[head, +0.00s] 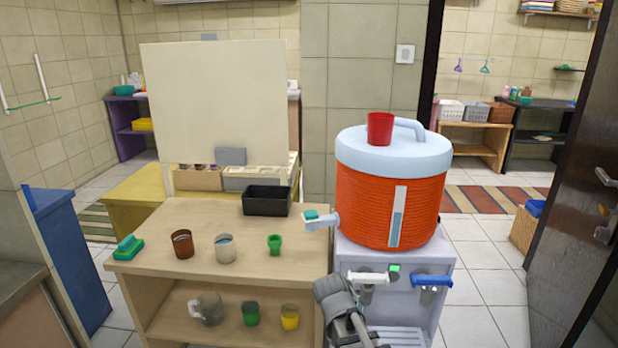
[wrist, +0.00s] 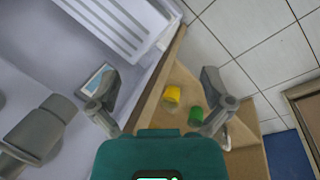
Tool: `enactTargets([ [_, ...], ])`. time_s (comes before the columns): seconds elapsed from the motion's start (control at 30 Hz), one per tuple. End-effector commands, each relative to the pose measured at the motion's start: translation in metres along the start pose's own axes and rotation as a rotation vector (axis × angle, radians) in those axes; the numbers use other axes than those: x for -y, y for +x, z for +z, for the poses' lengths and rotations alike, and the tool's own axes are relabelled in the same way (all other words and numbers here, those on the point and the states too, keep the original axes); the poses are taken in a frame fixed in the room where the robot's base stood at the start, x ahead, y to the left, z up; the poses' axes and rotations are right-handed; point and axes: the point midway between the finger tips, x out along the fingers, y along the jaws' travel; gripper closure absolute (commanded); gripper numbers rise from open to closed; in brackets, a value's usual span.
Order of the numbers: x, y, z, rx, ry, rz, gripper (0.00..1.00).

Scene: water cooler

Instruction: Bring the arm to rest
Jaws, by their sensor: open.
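My gripper (wrist: 160,104) is open in the wrist view, its two fingers spread apart with nothing between them. It hangs in front of the white dispenser stand (wrist: 45,65) and the lower wooden shelf, where a yellow cup (wrist: 173,94) and a green cup (wrist: 196,115) show beyond the fingers. In the head view grey parts of my arm show at the bottom, in front of the gap between the wooden table (head: 180,262) and the dispenser stand (head: 425,310). The fingertips cannot be made out there.
The orange cooler (head: 365,205) stands on the dispenser, with a red cup (head: 380,129) on its lid. The table carries a brown cup (head: 182,244), a grey cup (head: 225,248), a green cup (head: 274,244) and a black tray (head: 266,201). Tiled floor (head: 480,325) lies clear at right.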

Motion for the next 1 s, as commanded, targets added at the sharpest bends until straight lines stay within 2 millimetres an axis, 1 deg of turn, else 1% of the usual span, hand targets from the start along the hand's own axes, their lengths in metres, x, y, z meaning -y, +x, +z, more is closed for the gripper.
enactTargets([
  [0.03,-0.004,0.004,0.013,0.002,0.069,-0.03,0.0],
  [0.2,-0.013,0.012,0.043,0.008,0.295,-0.131,0.0],
  [0.4,-0.019,0.017,0.067,0.018,0.486,-0.217,0.0],
  [0.63,-0.021,0.02,0.087,0.031,0.648,-0.29,0.0],
  [0.7,-0.025,0.009,0.086,0.032,0.652,-0.292,0.0],
  [0.93,-0.031,-0.015,0.087,0.031,0.648,-0.29,0.0],
  [1.0,-0.034,-0.025,0.087,0.031,0.648,-0.29,0.0],
])
